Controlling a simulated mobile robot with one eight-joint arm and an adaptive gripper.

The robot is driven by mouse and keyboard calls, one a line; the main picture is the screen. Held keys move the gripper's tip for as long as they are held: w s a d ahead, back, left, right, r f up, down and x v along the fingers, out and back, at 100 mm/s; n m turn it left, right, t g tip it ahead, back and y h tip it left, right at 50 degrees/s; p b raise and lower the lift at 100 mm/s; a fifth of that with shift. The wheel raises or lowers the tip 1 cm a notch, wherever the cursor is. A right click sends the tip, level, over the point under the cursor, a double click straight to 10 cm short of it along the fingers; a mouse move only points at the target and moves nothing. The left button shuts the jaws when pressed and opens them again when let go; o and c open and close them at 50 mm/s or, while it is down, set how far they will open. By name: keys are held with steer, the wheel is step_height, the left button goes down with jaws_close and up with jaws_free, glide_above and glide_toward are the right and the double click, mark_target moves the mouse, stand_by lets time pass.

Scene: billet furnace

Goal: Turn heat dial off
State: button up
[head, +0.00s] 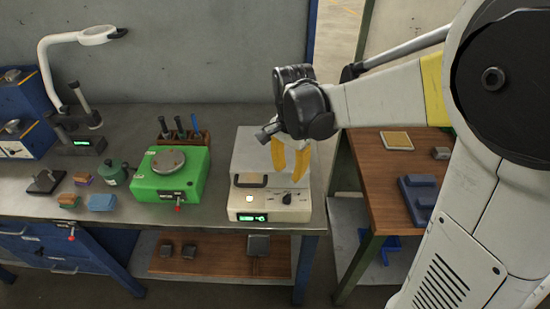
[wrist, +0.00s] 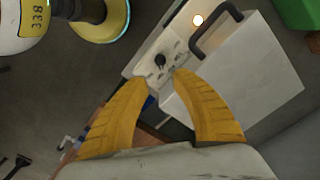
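The furnace (head: 247,150) is a pale box at the right end of the metal bench, with a dark handle on its front. Its control panel (head: 270,212) has a lit button (head: 249,199), a green display (head: 252,217) and a black heat dial (head: 287,198). My gripper (head: 289,174) hangs above the panel with its yellow fingers apart and pointing down, nothing between them. In the wrist view the dial (wrist: 160,60) lies just beyond the gap between the fingertips (wrist: 162,77), apart from them. Its exact pointer setting is too small to tell.
A green hotplate device (head: 170,178) stands left of the furnace, with a tool rack (head: 185,138) behind it. Small blocks (head: 102,202) lie farther left. A wooden table (head: 375,165) with a blue object (head: 420,197) stands to the right.

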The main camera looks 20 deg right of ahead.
mark_target(287, 196)
step_height(287, 196, down, 11)
steer(key=b, duration=0.3)
steer(key=shift+w, duration=0.1)
steer(key=shift+r, duration=0.1)
jaws_close()
